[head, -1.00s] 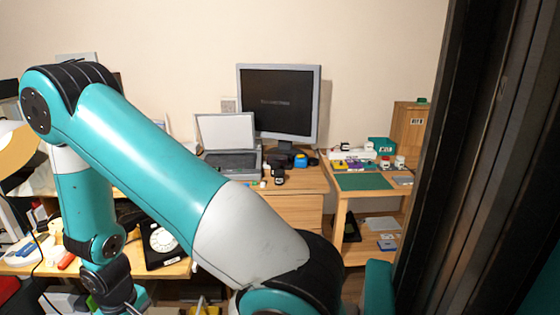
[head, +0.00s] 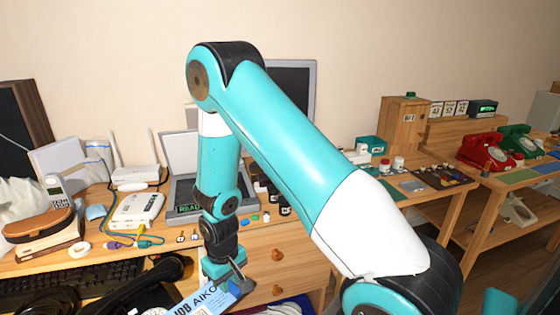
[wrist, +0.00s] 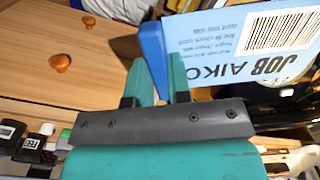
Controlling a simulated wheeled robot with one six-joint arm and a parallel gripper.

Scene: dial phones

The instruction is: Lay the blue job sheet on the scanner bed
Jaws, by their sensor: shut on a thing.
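The blue job sheet (head: 205,300) is low in the head view, a pale blue sheet with dark lettering. My gripper (head: 234,283) is shut on it by a blue upright piece at its edge. In the wrist view the blue piece (wrist: 154,55) stands between the teal fingers of my gripper (wrist: 156,78), and the sheet (wrist: 235,35) with its barcode extends to the right. The scanner (head: 187,209), grey with a lit READY display, stands on the desk beyond my gripper. Its pale lid (head: 178,150) is raised.
A monitor (head: 297,80) stands behind my arm. Small dark bottles (head: 284,206) stand right of the scanner. A white router (head: 137,210) with cables is to its left. A keyboard (head: 75,285) and black phone (head: 155,285) lie at the front left. Wooden drawers (head: 280,255) are below.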

